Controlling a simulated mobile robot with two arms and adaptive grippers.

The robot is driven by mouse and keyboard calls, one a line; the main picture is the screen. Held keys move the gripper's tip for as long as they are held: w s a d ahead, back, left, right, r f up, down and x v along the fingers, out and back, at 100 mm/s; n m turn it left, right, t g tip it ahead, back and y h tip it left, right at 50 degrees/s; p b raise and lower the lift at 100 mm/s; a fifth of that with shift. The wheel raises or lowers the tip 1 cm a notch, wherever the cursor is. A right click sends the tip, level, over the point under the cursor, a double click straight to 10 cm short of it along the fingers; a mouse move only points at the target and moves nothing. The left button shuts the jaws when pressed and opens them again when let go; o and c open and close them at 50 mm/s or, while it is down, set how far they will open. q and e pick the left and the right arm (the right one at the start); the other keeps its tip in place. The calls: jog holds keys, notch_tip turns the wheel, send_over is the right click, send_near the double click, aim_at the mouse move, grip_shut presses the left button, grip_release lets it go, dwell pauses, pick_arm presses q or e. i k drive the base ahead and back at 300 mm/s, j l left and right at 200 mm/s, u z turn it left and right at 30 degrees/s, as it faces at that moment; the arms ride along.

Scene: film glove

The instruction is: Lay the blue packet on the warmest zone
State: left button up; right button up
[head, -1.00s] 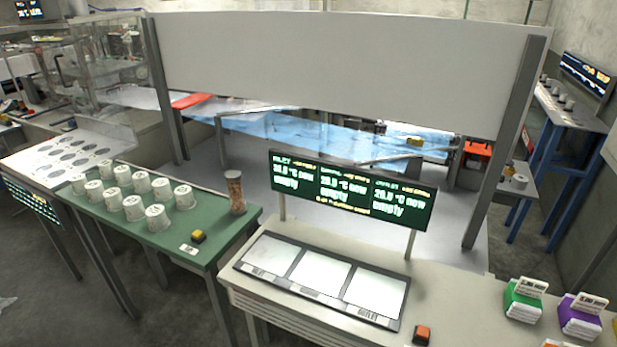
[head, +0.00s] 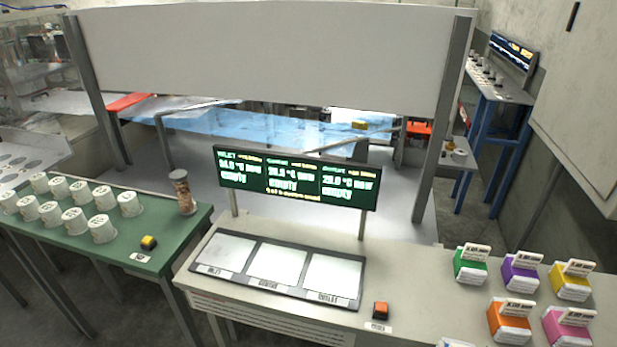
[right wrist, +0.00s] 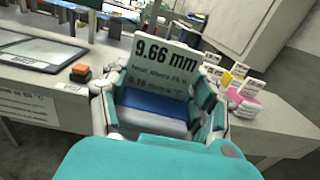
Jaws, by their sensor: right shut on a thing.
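The blue packet (right wrist: 155,108) shows in the right wrist view, with a white card reading 9.66 mm standing at its back. My right gripper (right wrist: 160,120) is shut on it, with teal fingers on both sides. The head view shows three pale zones in a dark frame: inlet (head: 225,251), centre (head: 277,265) and outlet (head: 333,277). All three are bare. The display (head: 297,180) behind them gives a temperature for each and reads "empty"; the digits are blurred, with inlet seeming near 34 °C and the others near 29 °C. My left gripper is not in view.
An orange button (head: 380,310) sits right of the zones. Green (head: 470,266), purple (head: 521,272), yellow (head: 570,282), orange (head: 508,322) and pink (head: 568,327) packets stand further right. A green table (head: 110,235) with white cups is at left. A large panel (head: 270,55) hangs behind the display.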

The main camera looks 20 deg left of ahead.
aim_at(226, 252)
jog(key=j+u, duration=0.2)
jog(key=j, duration=0.2)
jog(key=j+u, duration=0.25)
jog(key=i+j+u, duration=0.2)
jog(key=j, duration=0.25)
jog(key=j+u, duration=0.25)
jog(key=j, duration=0.15)
jog(key=i+j+u, duration=0.2)
jog(key=j, duration=0.1)
